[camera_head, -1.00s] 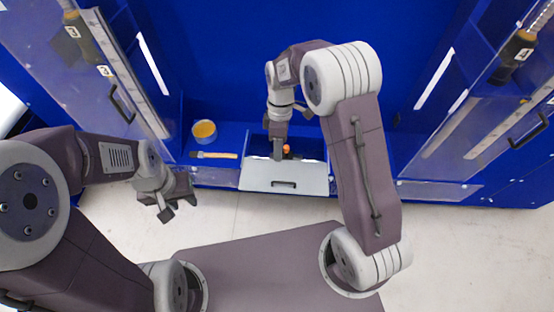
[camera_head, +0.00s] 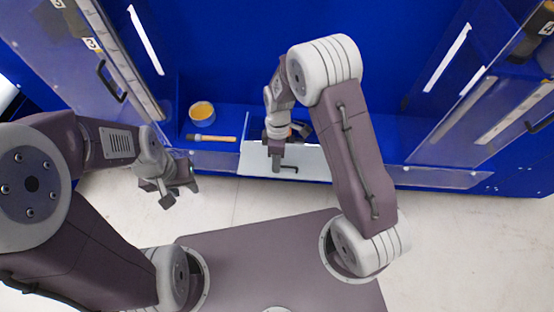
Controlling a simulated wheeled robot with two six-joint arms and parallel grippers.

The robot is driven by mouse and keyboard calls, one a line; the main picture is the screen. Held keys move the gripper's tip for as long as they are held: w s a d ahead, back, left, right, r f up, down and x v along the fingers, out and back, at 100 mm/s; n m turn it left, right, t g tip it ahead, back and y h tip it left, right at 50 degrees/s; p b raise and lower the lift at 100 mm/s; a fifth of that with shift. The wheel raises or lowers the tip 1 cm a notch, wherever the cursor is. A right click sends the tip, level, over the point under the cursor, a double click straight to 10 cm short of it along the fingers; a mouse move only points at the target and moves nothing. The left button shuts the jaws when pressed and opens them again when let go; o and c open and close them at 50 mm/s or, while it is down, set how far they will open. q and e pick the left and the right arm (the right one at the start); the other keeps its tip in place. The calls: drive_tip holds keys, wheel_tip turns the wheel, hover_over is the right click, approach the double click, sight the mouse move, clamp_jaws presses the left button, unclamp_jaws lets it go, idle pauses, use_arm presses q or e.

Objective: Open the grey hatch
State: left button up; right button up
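The grey hatch (camera_head: 315,168) is a light panel with a small dark handle (camera_head: 290,169), low on the front of the blue cabinet at the centre. I cannot tell how far it is tilted. My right gripper (camera_head: 276,165) points down in front of the panel, just left of the handle. It overlaps the panel in view, and I cannot tell whether it touches it. Its finger gap is not clear. My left gripper (camera_head: 181,193) is open and empty, left of the hatch and in front of the cabinet.
A yellow-topped round tin (camera_head: 202,111) and a brush (camera_head: 212,138) lie on the blue ledge left of the hatch. Clear panels with dark handles stand on both sides. The pale floor (camera_head: 260,205) before the cabinet is clear.

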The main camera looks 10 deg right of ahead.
drive_tip(key=shift+w, duration=0.1)
drive_tip(key=shift+c, duration=0.3)
drive_tip(key=shift+f, duration=0.1)
clamp_jaws()
idle(0.9)
